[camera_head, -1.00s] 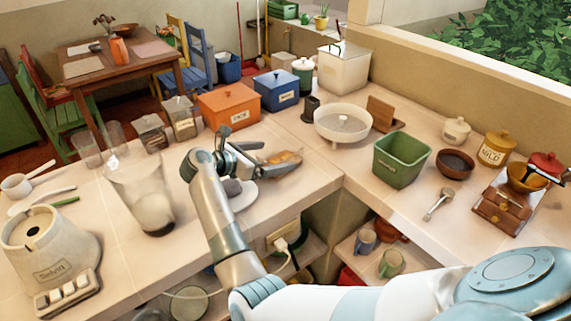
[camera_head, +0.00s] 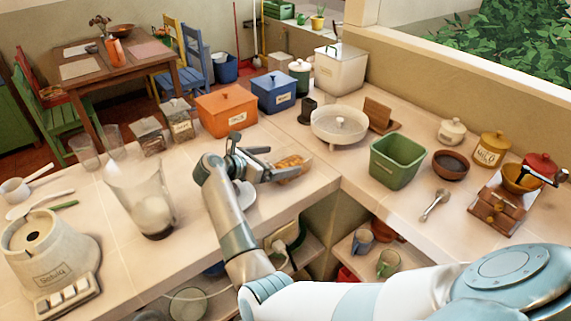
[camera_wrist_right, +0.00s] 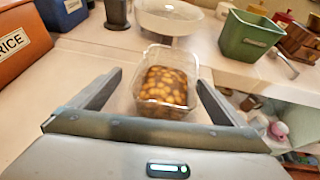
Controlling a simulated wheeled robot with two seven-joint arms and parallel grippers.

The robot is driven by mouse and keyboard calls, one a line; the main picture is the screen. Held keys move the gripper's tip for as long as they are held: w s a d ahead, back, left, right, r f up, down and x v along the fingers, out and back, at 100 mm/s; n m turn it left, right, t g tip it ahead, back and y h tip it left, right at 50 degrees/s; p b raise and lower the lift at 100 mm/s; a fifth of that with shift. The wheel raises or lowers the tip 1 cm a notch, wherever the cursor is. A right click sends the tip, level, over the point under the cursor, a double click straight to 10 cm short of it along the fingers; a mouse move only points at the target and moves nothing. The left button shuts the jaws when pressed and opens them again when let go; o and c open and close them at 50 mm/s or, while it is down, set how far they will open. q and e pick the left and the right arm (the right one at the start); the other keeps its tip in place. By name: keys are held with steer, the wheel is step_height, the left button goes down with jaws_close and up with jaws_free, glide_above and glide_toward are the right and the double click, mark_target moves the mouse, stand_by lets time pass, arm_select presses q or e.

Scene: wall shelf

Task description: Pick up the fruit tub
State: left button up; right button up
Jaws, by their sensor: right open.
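The fruit tub (camera_wrist_right: 167,85) is a clear square container with orange and brown pieces inside. In the right wrist view it stands on the counter between and ahead of my open fingers. In the head view the tub (camera_head: 292,163) is just right of my right gripper (camera_head: 262,164), partly hidden by it. My right gripper, also in the wrist view (camera_wrist_right: 150,95), is open and empty, with a finger on each side of the tub. I cannot tell whether either finger touches it. My left gripper is not in view.
An orange rice box (camera_head: 226,109) and a blue box (camera_head: 274,92) stand behind. A white footed dish (camera_head: 338,126) and a green bin (camera_head: 397,163) stand to the right. A glass blender jug (camera_head: 146,198) is to the left. The counter's inner edge is close in front.

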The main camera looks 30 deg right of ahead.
mark_target(286, 155)
steer(key=shift+p+x, duration=0.5)
steer(key=shift+x, duration=1.45)
steer(key=shift+c, duration=0.3)
steer(key=c, duration=1.2)
steer(key=shift+r, duration=0.1)
steer(key=shift+r+b, duration=0.3)
steer(key=shift+r, duration=0.3)
step_height(286, 155, up, 3)
steer(key=shift+f+b, duration=0.25)
steer(key=shift+b, duration=0.1)
steer(key=s+d+r, duration=0.2)
steer(key=s, duration=0.1)
steer(key=s+d+r+b, duration=0.1)
steer(key=s+r, duration=0.1)
steer(key=s, duration=0.2)
steer(key=s+d+r, duration=0.2)
steer(key=s+r, duration=0.1)
steer(key=shift+s+d, duration=0.15)
steer(key=shift+d, duration=0.2)
